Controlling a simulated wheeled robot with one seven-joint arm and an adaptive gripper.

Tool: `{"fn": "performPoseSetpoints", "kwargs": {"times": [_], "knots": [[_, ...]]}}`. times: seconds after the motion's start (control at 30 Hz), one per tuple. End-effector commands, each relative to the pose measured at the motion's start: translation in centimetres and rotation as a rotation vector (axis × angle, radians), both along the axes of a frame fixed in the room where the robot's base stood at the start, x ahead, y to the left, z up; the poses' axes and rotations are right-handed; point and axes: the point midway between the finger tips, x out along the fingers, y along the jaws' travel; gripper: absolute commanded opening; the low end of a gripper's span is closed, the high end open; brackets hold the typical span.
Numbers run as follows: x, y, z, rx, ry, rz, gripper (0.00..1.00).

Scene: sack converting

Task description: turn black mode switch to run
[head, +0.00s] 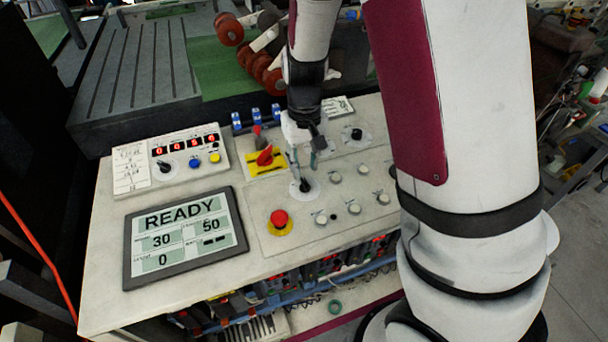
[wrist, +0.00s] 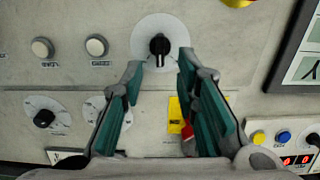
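The black mode switch (head: 305,185) is a small black knob on a round pale dial on the sloped panel. It also shows in the wrist view (wrist: 159,45), just beyond my fingertips and roughly centred between them. Its white pointer mark runs along the picture's vertical in the wrist view. The dial's lettering is too small to read. My gripper (wrist: 160,62) is open and empty, with teal pads on either side of the knob's line. In the head view my gripper (head: 303,160) points down just above the switch. I cannot tell whether a finger touches the dial.
A red-and-yellow rotary switch (head: 265,158) stands close to the left of my gripper. A red emergency button (head: 279,219) sits nearer the front. Several white buttons (head: 335,177) lie to the right. A display (head: 185,238) reads READY. Another black knob (head: 356,134) is farther back.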

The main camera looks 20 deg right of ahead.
Motion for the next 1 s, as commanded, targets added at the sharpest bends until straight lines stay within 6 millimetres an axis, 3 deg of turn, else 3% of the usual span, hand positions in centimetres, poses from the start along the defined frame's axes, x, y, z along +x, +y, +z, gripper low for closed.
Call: {"fn": "performPoseSetpoints", "kwargs": {"times": [0.1, 0.3, 0.67, 0.7, 0.8, 0.83, 1.0], "knots": [[-0.1, 0.0, -2.2, -0.001, 0.005, 0.000, 0.28], [-0.1, 0.0, -4.2, 0.000, 0.001, 0.001, 0.28], [0.0, 0.1, -4.7, 0.001, 0.000, 0.001, 0.28], [0.0, 0.1, -4.7, 0.001, 0.000, 0.001, 0.26], [0.0, 0.0, -4.7, 0.001, 0.000, 0.001, 0.03], [0.0, 0.0, -4.7, 0.001, 0.000, 0.001, 0.00], [0.0, 0.1, -4.7, 0.001, -0.001, 0.001, 0.00]]}}
